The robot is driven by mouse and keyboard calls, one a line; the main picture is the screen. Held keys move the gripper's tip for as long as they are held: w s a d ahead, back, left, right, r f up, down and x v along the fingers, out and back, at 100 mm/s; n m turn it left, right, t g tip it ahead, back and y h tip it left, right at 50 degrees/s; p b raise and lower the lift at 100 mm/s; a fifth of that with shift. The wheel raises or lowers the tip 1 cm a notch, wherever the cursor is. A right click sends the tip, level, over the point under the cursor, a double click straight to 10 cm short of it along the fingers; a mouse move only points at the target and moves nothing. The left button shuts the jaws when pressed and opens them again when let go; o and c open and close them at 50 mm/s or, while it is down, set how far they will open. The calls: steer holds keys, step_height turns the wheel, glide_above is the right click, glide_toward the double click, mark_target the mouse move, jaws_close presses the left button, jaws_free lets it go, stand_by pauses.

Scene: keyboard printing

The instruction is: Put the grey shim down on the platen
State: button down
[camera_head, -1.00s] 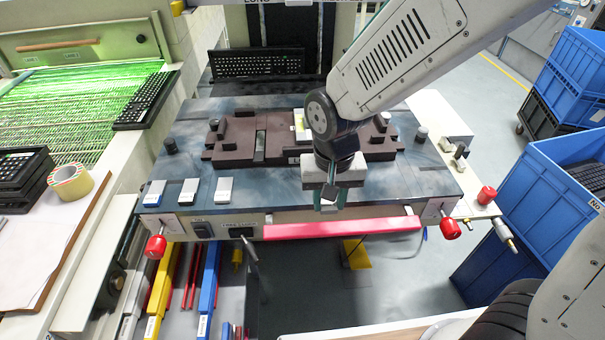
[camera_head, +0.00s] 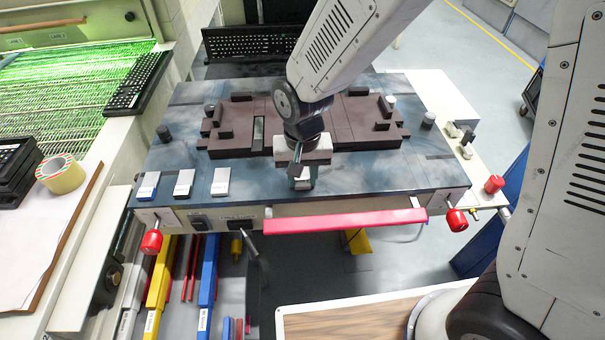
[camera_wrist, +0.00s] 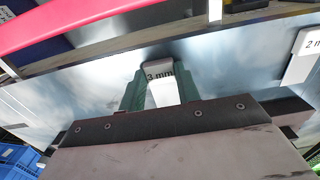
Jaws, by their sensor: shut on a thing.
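My gripper (camera_head: 303,180) is shut on the grey shim, near the front edge of the blue-grey platen (camera_head: 345,185). The shim points toward the platen's front edge. In the head view my gripper mostly hides it, and I cannot tell whether it touches the platen. Three other shims, with blue (camera_head: 148,187), black (camera_head: 184,183) and pale (camera_head: 221,182) ends, lie in a row to the left.
A brown fixture (camera_head: 225,145) with raised blocks stands behind my gripper. A pink-red bar (camera_head: 345,223) runs along the front, with red knobs (camera_head: 152,241) at the corners. Bare platen lies between my gripper and the row of shims. A keyboard (camera_head: 250,42) stands at the back.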

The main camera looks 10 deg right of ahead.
mark_target(302, 181)
steer(key=shift+f, duration=0.1)
steer(key=c, duration=1)
jaws_free()
step_height(302, 181, up, 12)
steer(key=s+d+r, duration=0.3)
steer(key=d+r, duration=0.1)
steer(key=d, duration=0.2)
steer(key=s+d+r, duration=0.3)
steer(key=d+r, duration=0.1)
steer(key=d, duration=0.3)
steer(key=shift+t, duration=0.6)
steer(key=s+d, duration=0.2)
steer(key=s, duration=0.1)
steer(key=s+d+r, duration=0.1)
steer(key=s+d, duration=0.2)
steer(key=s, duration=0.1)
steer(key=s+d, duration=0.3)
steer(key=s, duration=0.1)
steer(key=shift+s+d+r, duration=0.15)
steer(key=shift+s+r, duration=0.1)
steer(key=shift+r, duration=0.05)
